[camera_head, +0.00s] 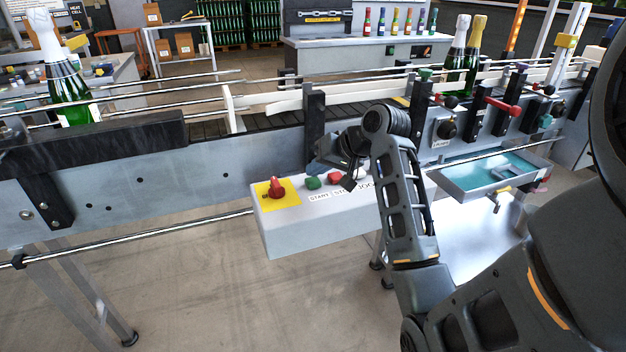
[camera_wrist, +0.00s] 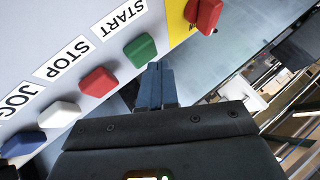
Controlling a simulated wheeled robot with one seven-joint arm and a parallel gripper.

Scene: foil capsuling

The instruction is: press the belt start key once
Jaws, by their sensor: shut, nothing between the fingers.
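The control box (camera_head: 300,232) carries a row of keys. The green key (camera_head: 313,183) has the label START beside it; in the wrist view the green key (camera_wrist: 140,50) is clear to see. My gripper (camera_head: 316,168) is shut and empty, its fingertips just behind the green key. In the wrist view, my gripper's fingertips (camera_wrist: 155,70) end close beside that key's edge. I cannot tell whether they touch it. The red STOP key (camera_wrist: 99,82) lies beside the green one. Part of the row is hidden by my arm in the head view.
A red rotary switch (camera_head: 276,188) on a yellow plate stands left of the keys. A white key (camera_wrist: 58,114) and a blue key (camera_wrist: 23,143) continue the row. The conveyor (camera_head: 270,120) runs behind the box, and a teal-lined tray (camera_head: 490,172) is at right.

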